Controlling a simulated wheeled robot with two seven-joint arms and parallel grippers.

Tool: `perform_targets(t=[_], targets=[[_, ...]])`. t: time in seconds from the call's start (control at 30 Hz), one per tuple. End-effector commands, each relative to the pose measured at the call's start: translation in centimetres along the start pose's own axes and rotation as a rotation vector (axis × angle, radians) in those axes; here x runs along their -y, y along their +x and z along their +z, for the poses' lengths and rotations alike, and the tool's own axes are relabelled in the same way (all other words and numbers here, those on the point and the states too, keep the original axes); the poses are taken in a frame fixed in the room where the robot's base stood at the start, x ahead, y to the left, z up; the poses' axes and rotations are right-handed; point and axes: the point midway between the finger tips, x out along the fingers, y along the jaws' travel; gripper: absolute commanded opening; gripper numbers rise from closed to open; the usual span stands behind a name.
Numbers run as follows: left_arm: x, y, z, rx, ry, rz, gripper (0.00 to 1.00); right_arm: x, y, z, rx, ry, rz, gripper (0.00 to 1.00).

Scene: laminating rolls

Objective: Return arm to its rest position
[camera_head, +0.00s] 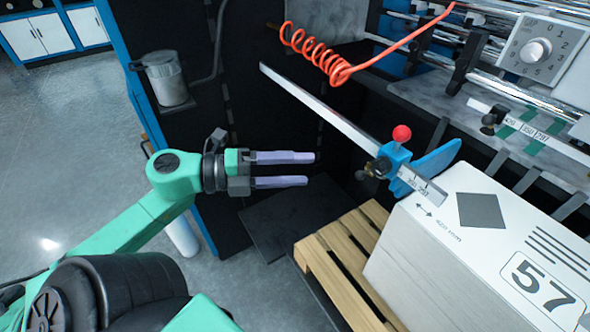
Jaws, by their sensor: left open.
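My left arm (126,219) is green and comes in from the lower left. My left gripper (312,170) is open and empty, with its two pale parallel fingers pointing right. It hangs left of the blue clamp with a red knob (396,155) on the metal ruler bar (320,107), apart from both. My right gripper does not show.
A white stack labelled 57 (480,260) stands on a wooden pallet (348,262) at the right. An orange coiled hose (318,52) hangs above the bar. The laminating machine with a dial (536,50) fills the upper right. A metal canister (166,78) is at upper left. Open floor (60,130) lies left.

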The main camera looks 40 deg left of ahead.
Motion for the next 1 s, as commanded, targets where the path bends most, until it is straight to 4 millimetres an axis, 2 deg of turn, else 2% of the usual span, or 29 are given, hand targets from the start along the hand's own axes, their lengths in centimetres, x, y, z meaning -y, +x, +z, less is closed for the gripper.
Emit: perform_targets(t=[0.4,0.47,0.57,0.6,0.67,0.7,0.77,0.8,0.87,0.9,0.97,1.0], targets=[[-0.1,0.0,0.3,0.009,-0.007,-0.002,0.69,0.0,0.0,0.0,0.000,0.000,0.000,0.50],[-0.8,-0.3,1.4,0.046,-0.040,-0.010,0.69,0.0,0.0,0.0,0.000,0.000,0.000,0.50],[-4.2,-1.9,5.7,0.191,-0.180,-0.039,0.69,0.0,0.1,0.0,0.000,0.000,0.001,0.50],[-6.5,-3.0,7.8,0.275,-0.263,-0.052,0.69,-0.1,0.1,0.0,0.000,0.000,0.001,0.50],[-11.0,-4.8,10.7,0.410,-0.403,-0.067,0.69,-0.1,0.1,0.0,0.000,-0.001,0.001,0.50],[-14.4,-6.0,12.1,0.497,-0.500,-0.072,0.69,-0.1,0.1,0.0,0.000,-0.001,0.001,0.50],[-19.8,-7.7,13.3,0.619,-0.639,-0.069,0.69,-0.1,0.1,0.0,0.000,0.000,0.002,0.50],[-23.5,-8.7,13.5,0.696,-0.731,-0.061,0.69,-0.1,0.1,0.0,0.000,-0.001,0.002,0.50],[-29.0,-9.9,13.1,0.801,-0.864,-0.038,0.69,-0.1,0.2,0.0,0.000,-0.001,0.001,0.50],[-32.7,-10.6,12.2,0.867,-0.951,-0.015,0.69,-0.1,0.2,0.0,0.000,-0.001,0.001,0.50],[-38.1,-11.2,10.3,0.957,-1.077,0.027,0.69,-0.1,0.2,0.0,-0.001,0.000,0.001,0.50],[-41.5,-11.5,8.5,1.012,-1.157,0.063,0.69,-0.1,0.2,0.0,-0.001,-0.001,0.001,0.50]])
